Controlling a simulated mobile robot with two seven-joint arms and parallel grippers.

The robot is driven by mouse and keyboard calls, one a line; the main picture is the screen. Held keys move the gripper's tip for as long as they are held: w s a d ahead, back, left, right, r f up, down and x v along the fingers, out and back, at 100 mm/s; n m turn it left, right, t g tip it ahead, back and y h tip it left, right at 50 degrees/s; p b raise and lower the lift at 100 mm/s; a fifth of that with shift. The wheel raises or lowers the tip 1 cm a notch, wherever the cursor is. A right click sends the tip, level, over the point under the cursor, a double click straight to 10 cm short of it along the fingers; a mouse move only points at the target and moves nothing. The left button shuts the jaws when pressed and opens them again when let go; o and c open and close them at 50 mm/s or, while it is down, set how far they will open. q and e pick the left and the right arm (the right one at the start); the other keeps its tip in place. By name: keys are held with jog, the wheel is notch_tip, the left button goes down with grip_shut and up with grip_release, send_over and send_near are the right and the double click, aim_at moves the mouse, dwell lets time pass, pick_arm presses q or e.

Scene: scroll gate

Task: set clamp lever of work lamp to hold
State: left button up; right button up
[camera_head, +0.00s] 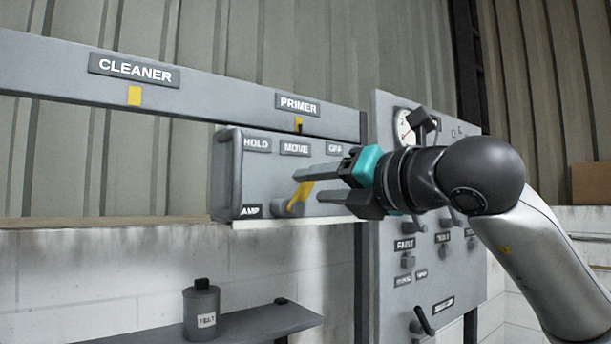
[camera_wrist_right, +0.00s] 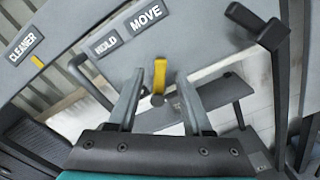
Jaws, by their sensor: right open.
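The clamp lever (camera_head: 301,190) is a short yellow handle on a round grey pivot, on the front of a grey box (camera_head: 231,180). The box has plates HOLD (camera_head: 257,144), MOVE (camera_head: 295,149) and OFF along its top, and a partly cut-off plate ending in AMP at lower left. The lever points up, roughly toward MOVE. My right gripper (camera_head: 308,184) is open, its fingers reaching in from the right. In the right wrist view the yellow lever (camera_wrist_right: 160,75) stands between the open fingers (camera_wrist_right: 160,88), with gaps on both sides. My left gripper is not in view.
A grey rail with CLEANER (camera_head: 134,69) and PRIMER (camera_head: 298,105) plates runs above the box. A grey canister (camera_head: 202,312) stands on a shelf (camera_head: 268,322) below. A panel with a gauge (camera_head: 404,128) and several switches stands behind my right arm.

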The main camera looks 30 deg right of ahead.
aim_at(309, 186)
jog(key=shift+w+a+p, duration=0.15)
jog(key=shift+w+p, duration=0.25)
jog(key=shift+w, duration=1.4)
grip_shut()
